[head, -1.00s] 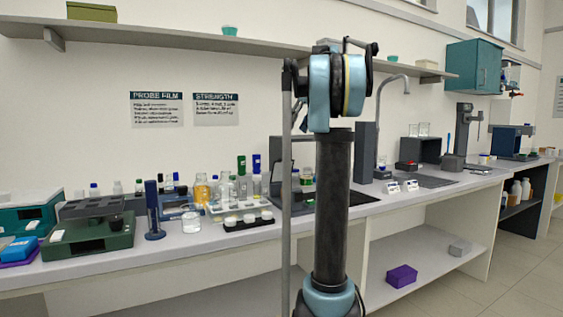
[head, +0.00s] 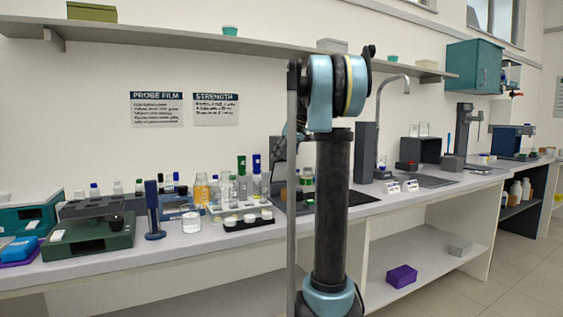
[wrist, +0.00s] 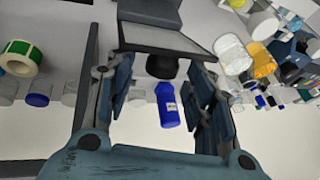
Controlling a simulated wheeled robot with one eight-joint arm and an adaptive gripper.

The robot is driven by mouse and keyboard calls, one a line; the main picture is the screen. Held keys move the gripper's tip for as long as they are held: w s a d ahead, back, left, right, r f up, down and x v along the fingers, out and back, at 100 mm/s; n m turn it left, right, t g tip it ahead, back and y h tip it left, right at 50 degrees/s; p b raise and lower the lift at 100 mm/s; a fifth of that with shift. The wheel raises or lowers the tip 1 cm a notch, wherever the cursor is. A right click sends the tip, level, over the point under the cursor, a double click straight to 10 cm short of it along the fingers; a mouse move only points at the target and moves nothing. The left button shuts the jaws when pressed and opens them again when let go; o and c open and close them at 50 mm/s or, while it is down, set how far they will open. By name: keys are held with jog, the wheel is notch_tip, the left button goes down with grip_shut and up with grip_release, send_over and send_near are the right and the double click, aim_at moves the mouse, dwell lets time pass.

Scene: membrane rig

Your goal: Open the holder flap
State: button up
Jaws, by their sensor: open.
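My gripper (wrist: 160,78) shows in the wrist view with its two fingers spread apart and nothing held between them. A dark grey device with a flat, light-edged panel (wrist: 165,40) lies just beyond the fingertips. A round black part (wrist: 161,67) shows between the fingers, by the panel's edge. I cannot tell which part is the holder flap, or whether anything touches it.
A blue bottle (wrist: 167,104) stands near the fingers. A beaker (wrist: 231,54), an amber bottle (wrist: 260,61) and other glassware crowd the right side. A green tape roll (wrist: 20,57) lies at the left. In the head view, a black rack with white cups (head: 248,220) sits at the bench front.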

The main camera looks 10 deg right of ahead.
jog(key=shift+w+a+f, duration=0.1)
jog(key=shift+a+f, duration=0.05)
jog(key=shift+f, duration=0.2)
grip_shut()
